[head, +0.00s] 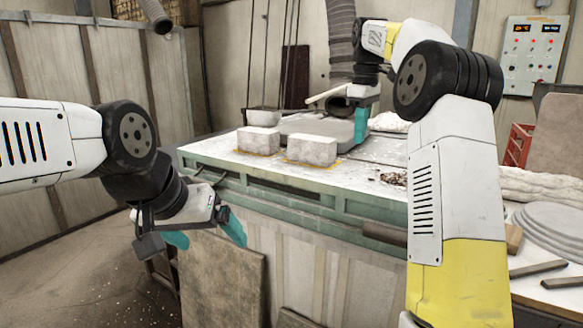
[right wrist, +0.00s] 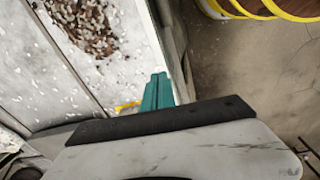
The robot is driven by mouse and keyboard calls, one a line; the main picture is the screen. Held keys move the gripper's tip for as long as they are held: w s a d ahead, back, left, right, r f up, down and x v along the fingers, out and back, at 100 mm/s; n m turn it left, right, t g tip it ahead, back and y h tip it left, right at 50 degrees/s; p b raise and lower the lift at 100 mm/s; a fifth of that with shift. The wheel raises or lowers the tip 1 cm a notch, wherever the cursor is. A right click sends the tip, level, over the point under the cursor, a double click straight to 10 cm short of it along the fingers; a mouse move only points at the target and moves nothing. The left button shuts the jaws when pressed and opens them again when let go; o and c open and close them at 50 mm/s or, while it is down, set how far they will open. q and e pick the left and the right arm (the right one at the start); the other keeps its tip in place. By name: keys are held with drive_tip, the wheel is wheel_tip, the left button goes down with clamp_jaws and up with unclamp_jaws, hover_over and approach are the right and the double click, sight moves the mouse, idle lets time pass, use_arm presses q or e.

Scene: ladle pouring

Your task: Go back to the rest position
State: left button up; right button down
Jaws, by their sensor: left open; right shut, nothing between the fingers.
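My left gripper (head: 207,236) hangs in front of the workbench (head: 300,185), below its top edge. Its two teal fingers are spread apart with nothing between them. My right gripper (head: 362,124) points down over the bench, near a grey slab (head: 310,126). Its teal fingers are together and hold nothing. They also show closed in the right wrist view (right wrist: 157,91). A pale bowl-shaped thing (head: 263,118) stands at the back left of the bench; I cannot tell whether it is the ladle.
Two pale blocks (head: 258,140) (head: 312,150) sit on yellow-marked spots at the bench front. Brown chips (head: 394,179) lie to their right. Stacked grey discs (head: 555,225) stand at far right. A control panel (head: 531,55) hangs behind. A board (head: 225,280) leans against the bench front.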

drive_tip(key=s+a+m+t+y, duration=0.1)
drive_tip(key=s+m, duration=0.1)
drive_tip(key=s, duration=0.6)
drive_tip(key=s+a+m+t, duration=0.1)
drive_tip(key=s+m+t, duration=0.15)
drive_tip(key=s, duration=0.55)
drive_tip(key=s+a+f+m+t, duration=0.1)
drive_tip(key=s+f+m, duration=0.1)
drive_tip(key=s+f, duration=0.3)
drive_tip(key=s+a+f+m+t+y, duration=0.1)
drive_tip(key=s+f+m, duration=0.2)
drive_tip(key=s, duration=0.8)
wheel_tip(320, 180, down, 3)
drive_tip(key=shift+r, duration=0.2)
drive_tip(key=shift+m, duration=0.25)
